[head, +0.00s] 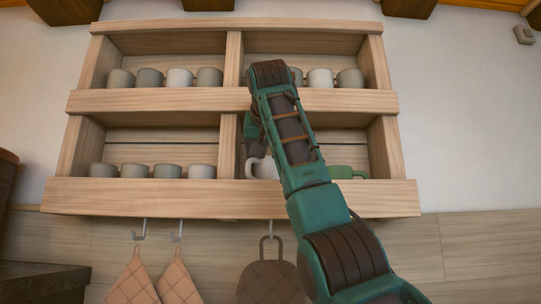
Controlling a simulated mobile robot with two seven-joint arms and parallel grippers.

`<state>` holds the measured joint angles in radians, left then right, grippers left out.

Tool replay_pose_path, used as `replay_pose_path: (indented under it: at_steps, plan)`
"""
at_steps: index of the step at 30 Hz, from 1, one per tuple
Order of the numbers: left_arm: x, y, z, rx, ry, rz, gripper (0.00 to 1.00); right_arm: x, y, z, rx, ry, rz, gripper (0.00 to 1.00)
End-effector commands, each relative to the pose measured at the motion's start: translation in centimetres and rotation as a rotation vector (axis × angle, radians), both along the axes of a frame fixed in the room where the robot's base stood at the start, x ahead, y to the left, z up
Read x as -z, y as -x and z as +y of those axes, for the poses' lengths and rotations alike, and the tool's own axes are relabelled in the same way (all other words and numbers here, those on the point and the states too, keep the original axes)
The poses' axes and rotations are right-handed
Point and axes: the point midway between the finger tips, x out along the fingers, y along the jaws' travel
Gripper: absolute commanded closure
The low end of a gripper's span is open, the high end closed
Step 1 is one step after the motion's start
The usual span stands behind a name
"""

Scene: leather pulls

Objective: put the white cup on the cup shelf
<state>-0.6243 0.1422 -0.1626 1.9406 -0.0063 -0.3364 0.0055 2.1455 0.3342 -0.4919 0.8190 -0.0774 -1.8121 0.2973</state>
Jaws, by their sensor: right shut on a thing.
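The wooden cup shelf (230,204) hangs on the wall and has four compartments in two rows. The white cup (266,168) shows at the left of the lower right compartment, its handle pointing left. It looks upright, and my arm hides its right side. My right gripper (257,150) is shut on the white cup from above and is mostly hidden behind my forearm. I cannot tell whether the cup touches the shelf board. My left gripper is not in view.
A green cup (341,172) stands to the right in the same compartment, partly behind my arm. Several grey and whitish cups line the lower left (168,171), upper left (180,78) and upper right (320,78) compartments. Pot holders (133,282) hang from hooks below.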

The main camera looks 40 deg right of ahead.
Motion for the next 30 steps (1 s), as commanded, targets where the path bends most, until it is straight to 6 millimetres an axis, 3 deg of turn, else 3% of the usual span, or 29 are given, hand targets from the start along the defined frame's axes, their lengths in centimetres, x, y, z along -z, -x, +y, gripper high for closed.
replay_pose_path:
  at_steps: [9, 10, 17, 30]
  plan:
    - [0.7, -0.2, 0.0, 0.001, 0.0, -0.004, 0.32, 0.8, 0.0, 0.0, 0.0, 0.0, -0.001, 0.68]
    - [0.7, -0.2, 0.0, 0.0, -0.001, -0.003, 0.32, 0.8, 0.0, 0.0, 0.0, -0.001, 0.001, 0.24]
    - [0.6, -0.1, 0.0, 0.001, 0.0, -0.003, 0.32, 0.7, 0.0, 0.0, 0.0, -0.001, 0.001, 0.02]
    - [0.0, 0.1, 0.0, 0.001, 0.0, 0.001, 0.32, -0.4, 0.4, 0.4, -0.001, 0.001, -0.002, 0.0]
